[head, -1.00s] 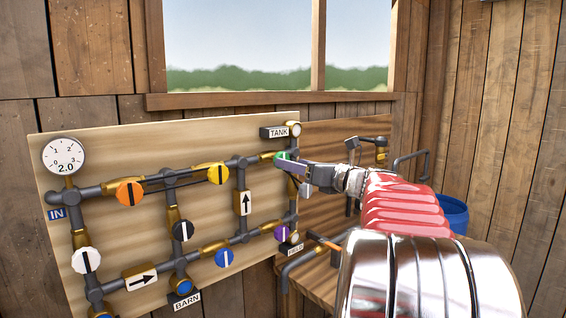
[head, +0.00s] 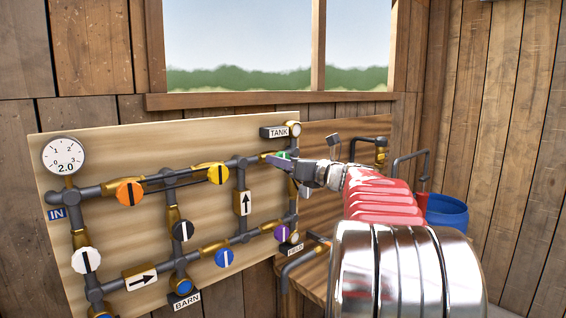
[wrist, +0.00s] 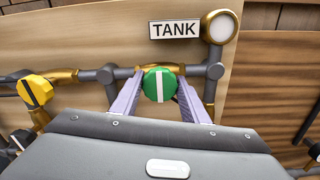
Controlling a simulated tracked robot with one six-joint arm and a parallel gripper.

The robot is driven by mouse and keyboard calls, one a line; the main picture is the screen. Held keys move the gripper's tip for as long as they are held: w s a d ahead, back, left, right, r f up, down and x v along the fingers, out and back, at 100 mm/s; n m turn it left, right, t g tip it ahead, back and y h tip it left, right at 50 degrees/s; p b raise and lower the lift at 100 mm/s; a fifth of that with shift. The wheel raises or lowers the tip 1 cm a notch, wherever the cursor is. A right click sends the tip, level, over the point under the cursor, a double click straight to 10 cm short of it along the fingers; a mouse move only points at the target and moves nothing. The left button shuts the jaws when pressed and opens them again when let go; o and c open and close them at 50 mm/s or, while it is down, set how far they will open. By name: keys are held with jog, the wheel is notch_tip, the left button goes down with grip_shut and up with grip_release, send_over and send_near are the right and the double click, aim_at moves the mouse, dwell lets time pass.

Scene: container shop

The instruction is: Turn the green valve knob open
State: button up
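The green valve knob (wrist: 159,86) is round with a white bar, which stands upright in the wrist view, across the level pipe behind it. It sits on the upper pipe just below and left of the TANK sign (wrist: 175,29). My gripper (wrist: 160,80) faces the knob, with one pale purple finger on its left and one on its right. The fingers are apart, with narrow gaps beside the knob; I cannot tell whether the tips touch it. In the head view my gripper (head: 285,158) hides most of the knob.
A yellow knob (head: 218,174) is left on the same pipe. A purple knob (head: 281,233) is below my gripper. Orange (head: 130,193), black (head: 183,231), blue (head: 224,257) and white (head: 86,260) knobs are farther left. A blue barrel (head: 447,211) stands at the right.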

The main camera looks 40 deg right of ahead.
jog(key=c, duration=0.6)
jog(key=shift+n, duration=0.3)
jog(key=n, duration=0.7)
jog(key=shift+n, duration=0.4)
jog(key=n, duration=0.5)
jog(key=shift+f, duration=0.1)
jog(key=n, duration=0.4)
jog(key=shift+a+f+n, duration=0.1)
jog(key=shift+n, duration=0.2)
jog(key=o, duration=1.1)
jog(key=shift+c, duration=0.2)
